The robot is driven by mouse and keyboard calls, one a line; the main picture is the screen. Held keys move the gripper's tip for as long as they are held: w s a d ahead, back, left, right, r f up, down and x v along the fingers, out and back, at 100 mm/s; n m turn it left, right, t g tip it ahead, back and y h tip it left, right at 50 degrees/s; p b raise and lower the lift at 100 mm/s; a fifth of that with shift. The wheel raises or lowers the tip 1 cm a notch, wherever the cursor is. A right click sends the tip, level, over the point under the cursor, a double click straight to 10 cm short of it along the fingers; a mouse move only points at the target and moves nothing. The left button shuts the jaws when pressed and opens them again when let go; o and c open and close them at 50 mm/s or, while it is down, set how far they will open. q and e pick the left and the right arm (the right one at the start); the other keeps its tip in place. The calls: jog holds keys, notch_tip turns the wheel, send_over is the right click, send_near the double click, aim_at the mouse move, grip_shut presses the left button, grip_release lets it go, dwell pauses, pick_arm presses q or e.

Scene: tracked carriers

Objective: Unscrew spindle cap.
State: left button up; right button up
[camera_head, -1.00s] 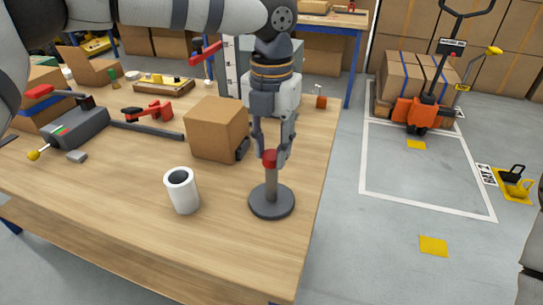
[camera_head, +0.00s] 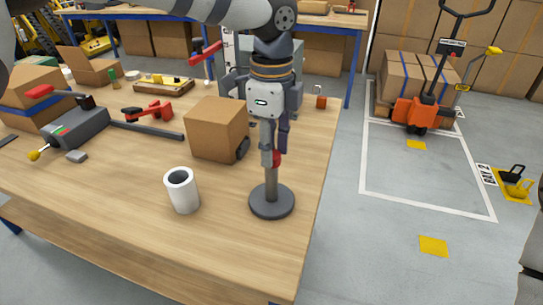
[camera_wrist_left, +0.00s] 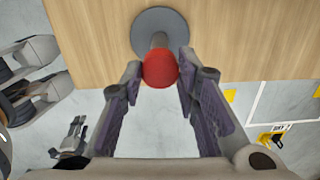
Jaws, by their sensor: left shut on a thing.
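The spindle is a grey post on a round dark base (camera_head: 271,202), standing upright near the table's right edge. Its red cap (camera_head: 276,159) is partly hidden by the fingers. My left gripper (camera_head: 271,158) comes down from above and is shut on the cap. In the left wrist view the red cap (camera_wrist_left: 160,68) sits between the two fingertips, with the round base (camera_wrist_left: 158,24) behind it. What seems to be my right gripper (camera_wrist_left: 70,140) shows small at the lower left of that view, over the floor; its jaw state is unclear.
A white cup (camera_head: 182,191) stands left of the spindle. Tools and a grey device (camera_head: 80,128) lie farther left. The table front is clear. A pallet jack (camera_head: 416,112) stands on the floor at right.

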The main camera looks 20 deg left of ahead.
pick_arm(q)
jog(key=n, duration=0.6)
jog(key=shift+f, duration=0.1)
jog(key=n, duration=0.4)
jog(key=o, duration=1.1)
jog(key=shift+o, duration=0.2)
